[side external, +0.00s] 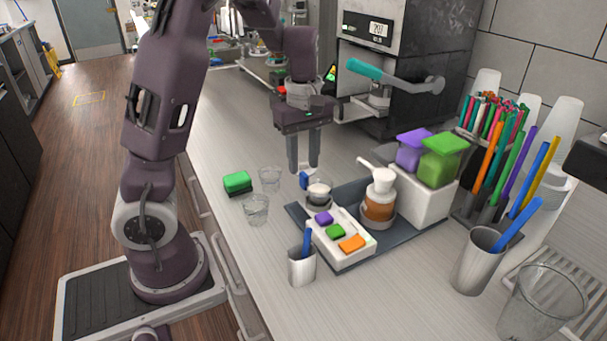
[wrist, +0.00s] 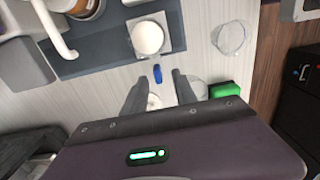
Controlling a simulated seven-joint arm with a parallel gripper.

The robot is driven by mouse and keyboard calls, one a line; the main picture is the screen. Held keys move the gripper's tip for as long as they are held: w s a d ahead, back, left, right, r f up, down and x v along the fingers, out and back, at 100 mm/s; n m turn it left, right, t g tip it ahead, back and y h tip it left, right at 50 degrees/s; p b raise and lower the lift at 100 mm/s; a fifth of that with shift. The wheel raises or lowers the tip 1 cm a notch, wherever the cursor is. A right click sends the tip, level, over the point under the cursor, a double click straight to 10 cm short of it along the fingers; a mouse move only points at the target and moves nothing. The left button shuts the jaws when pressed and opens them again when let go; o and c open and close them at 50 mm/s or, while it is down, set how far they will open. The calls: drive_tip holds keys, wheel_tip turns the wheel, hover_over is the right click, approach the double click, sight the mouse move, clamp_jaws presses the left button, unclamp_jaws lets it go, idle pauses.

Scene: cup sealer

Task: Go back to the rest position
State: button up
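My gripper (side external: 304,168) hangs pointing down above the counter, near the back left corner of the dark tray (side external: 294,210). Its two fingers are apart with nothing held between them. In the wrist view the open fingertips (wrist: 160,76) stand on either side of a small blue piece (wrist: 157,73). This blue piece (side external: 304,180) shows just below the fingertips in the side view, beside a small cup with a white top (side external: 318,188). The white round top (wrist: 148,38) sits on a square base in the wrist view.
Two clear glasses (side external: 269,178) (side external: 256,209) and a green sponge block (side external: 237,182) stand left of the tray. An amber pump bottle (side external: 379,195) and a box of coloured pieces (side external: 341,238) are on it.

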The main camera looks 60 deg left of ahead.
drive_tip(key=shift+r, duration=0.95)
drive_tip(key=s+d+r+m+t, duration=0.2)
drive_tip(key=s+d+r+m, duration=0.2)
drive_tip(key=s+d+m, duration=0.3)
drive_tip(key=s+d+r+m+t, duration=0.3)
drive_tip(key=s+d+m, duration=0.5)
drive_tip(key=m, duration=0.3)
drive_tip(key=shift+s+d+r+t, duration=0.2)
drive_tip(key=shift+s+r+t, duration=0.1)
drive_tip(key=shift+s+r, duration=0.5)
drive_tip(key=shift+w+r, duration=0.1)
drive_tip(key=shift+w, duration=0.05)
